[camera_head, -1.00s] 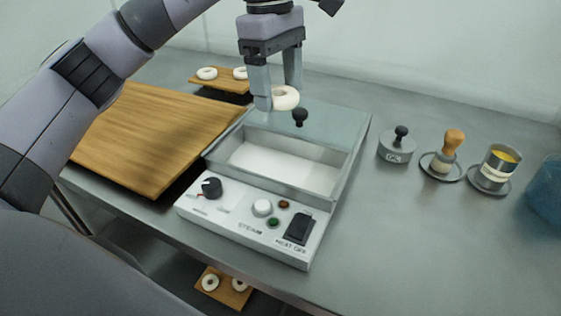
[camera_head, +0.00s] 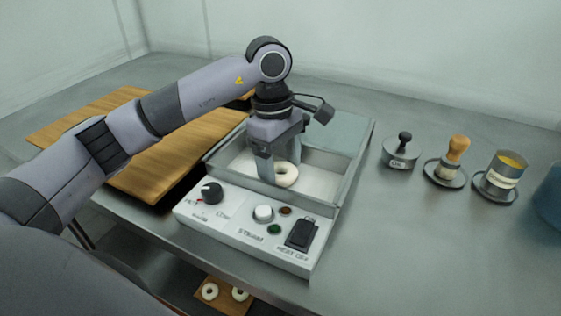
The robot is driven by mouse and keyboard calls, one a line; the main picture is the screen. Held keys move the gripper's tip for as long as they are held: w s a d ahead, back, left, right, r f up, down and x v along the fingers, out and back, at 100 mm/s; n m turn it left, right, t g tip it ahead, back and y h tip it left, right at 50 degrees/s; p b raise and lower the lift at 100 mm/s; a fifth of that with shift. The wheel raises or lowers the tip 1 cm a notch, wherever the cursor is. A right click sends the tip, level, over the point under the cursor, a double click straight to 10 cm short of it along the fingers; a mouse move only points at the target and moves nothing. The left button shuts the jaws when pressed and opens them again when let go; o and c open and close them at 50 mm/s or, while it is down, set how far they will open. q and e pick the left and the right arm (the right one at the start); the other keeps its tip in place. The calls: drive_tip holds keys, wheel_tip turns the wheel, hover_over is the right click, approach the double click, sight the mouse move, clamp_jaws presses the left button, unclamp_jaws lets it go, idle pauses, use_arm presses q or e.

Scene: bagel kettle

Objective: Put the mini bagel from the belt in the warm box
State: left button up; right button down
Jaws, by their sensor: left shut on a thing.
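The warm box (camera_head: 337,190) is a grey metal box with an open top and a pale floor, behind a white control panel. A grey lid plate (camera_head: 345,133) covers its back part. The mini bagel (camera_head: 287,175) is a small white ring. My left gripper (camera_head: 277,165) reaches down into the box's open part and is shut on the bagel, holding it within the opening. Whether the bagel touches the floor is hard to tell. My right gripper is not in view. No belt can be clearly made out.
The control panel (camera_head: 230,217) has a black dial, a white knob and a black switch. A wooden board (camera_head: 160,165) lies left, partly behind my arm. A lidded pot (camera_head: 401,152), brush (camera_head: 457,150) and yellow-filled cup (camera_head: 502,172) stand right. More white rings lie on a lower board (camera_head: 224,297).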

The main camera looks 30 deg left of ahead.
use_arm(q)
drive_tip(key=shift+f, duration=0.2)
drive_tip(key=o, duration=0.8)
drive_tip(key=shift+r, duration=0.1)
drive_tip(key=r, duration=0.4)
drive_tip(key=a+r, duration=0.1)
drive_tip(key=r, duration=0.7)
drive_tip(key=shift+w+a+r, duration=0.1)
drive_tip(key=shift+a+r, duration=0.05)
drive_tip(key=shift+a, duration=0.05)
